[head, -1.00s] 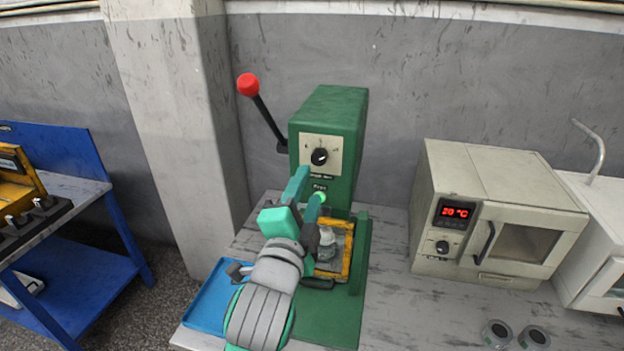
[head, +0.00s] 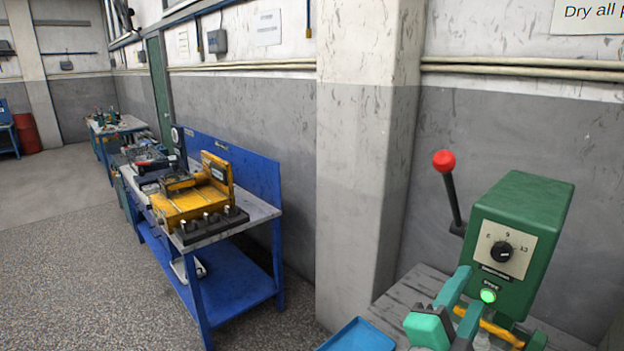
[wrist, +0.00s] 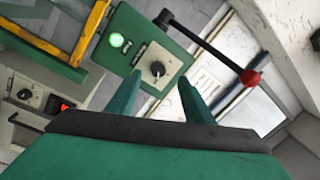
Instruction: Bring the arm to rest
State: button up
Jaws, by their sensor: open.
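My gripper (head: 468,292) is at the lower right of the head view, in front of the green press (head: 520,225). Its two green fingers are apart with nothing between them. In the wrist view my gripper (wrist: 158,80) points toward the press's panel, with the dial (wrist: 157,69) showing between the fingertips. The green lamp (wrist: 117,40) is lit. I see no clear contact between fingers and panel. Most of my arm is cut off by the lower edge of the head view.
A blue tray (head: 358,337) lies at the table's left. A blue workbench (head: 232,270) with a yellow machine (head: 190,205) stands left of the pillar (head: 360,160). Open floor lies further left.

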jog(key=s+a+f+n+t+y, duration=0.1)
jog(key=s+a+f+n+y, duration=0.15)
jog(key=a+f+n, duration=0.5)
jog(key=s+a+f+n+t+y, duration=0.25)
jog(key=f+n+y, duration=0.2)
jog(key=f, duration=0.55)
jog(key=s+a+f+n+t+y, duration=0.1)
jog(key=s+a+f+n+y, duration=0.15)
jog(key=a+f+n, duration=0.5)
jog(key=s+a+f+g+y, duration=0.1)
jog(key=s+a+f, duration=0.2)
jog(key=s, duration=0.4)
jog(key=s+a+f+n+y, duration=0.1)
jog(key=s+a+f, duration=0.2)
jog(key=s+f, duration=0.2)
jog(key=s+a+f+n+g+y, duration=0.1)
jog(key=s+a+f, duration=0.3)
jog(key=s, duration=0.7)
jog(key=shift+s+g+y, duration=0.2)
jog(key=shift+g+y, duration=0.15)
jog(key=shift+y, duration=0.2)
